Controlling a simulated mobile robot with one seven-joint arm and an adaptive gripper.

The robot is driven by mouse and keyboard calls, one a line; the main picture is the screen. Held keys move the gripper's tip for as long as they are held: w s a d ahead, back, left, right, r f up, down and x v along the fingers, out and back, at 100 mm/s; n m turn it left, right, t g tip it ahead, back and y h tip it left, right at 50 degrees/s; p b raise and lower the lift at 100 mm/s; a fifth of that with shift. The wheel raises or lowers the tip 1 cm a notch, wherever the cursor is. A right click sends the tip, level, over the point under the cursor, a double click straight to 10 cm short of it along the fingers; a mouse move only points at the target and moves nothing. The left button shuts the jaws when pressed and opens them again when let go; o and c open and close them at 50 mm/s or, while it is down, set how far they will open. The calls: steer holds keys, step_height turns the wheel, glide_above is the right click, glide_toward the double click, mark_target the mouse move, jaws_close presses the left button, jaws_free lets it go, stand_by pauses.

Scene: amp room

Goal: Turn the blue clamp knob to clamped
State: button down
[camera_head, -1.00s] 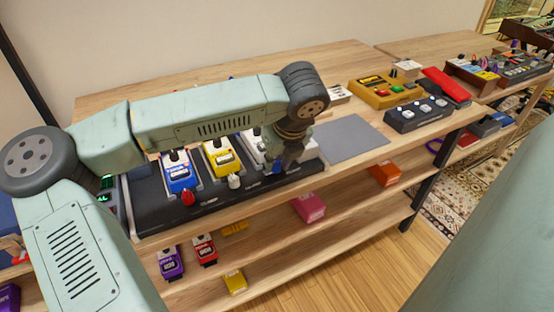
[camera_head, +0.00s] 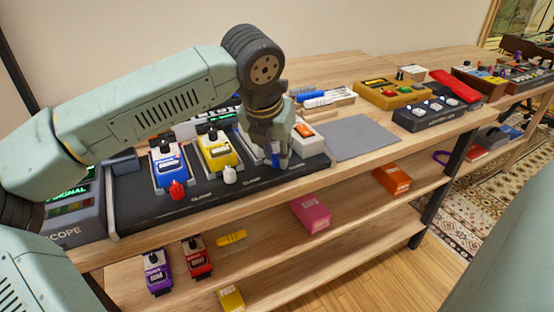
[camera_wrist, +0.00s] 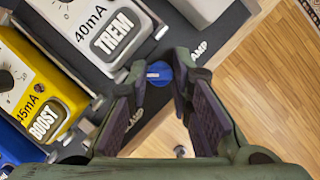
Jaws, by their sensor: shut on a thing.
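The blue clamp knob (camera_wrist: 159,73) sits on the front edge of the black pedal board, between my fingertips in the wrist view. My gripper (camera_wrist: 158,84) is shut on it, with one dark finger pad on each side. In the head view my gripper (camera_head: 275,153) points down at the board's right end and mostly hides the knob. "CLAMP" lettering beside the knob is partly covered by a finger. The white TREM pedal (camera_wrist: 92,28) stands just behind the knob; the yellow BOOST pedal (camera_wrist: 38,92) is to its left.
A red knob (camera_head: 177,190) and a white knob (camera_head: 229,175) stand along the board's front edge (camera_head: 200,199). A blue pedal (camera_head: 168,166) is at left. A grey mat (camera_head: 360,138) lies clear to the right. Shelves below hold several small pedals.

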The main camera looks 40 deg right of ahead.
steer(key=m+g, duration=0.1)
steer(key=m, duration=0.3)
steer(key=shift+w+g+h, duration=0.1)
steer(key=shift+g+h, duration=0.2)
steer(key=shift+g, duration=0.1)
steer(key=shift+w+m+g+p, duration=0.1)
steer(key=shift+m+g+p, duration=0.45)
steer(key=shift+m, duration=1.65)
steer(key=shift+g, duration=0.25)
steer(key=c, duration=1.4)
jaws_free()
steer(key=shift+c, duration=0.2)
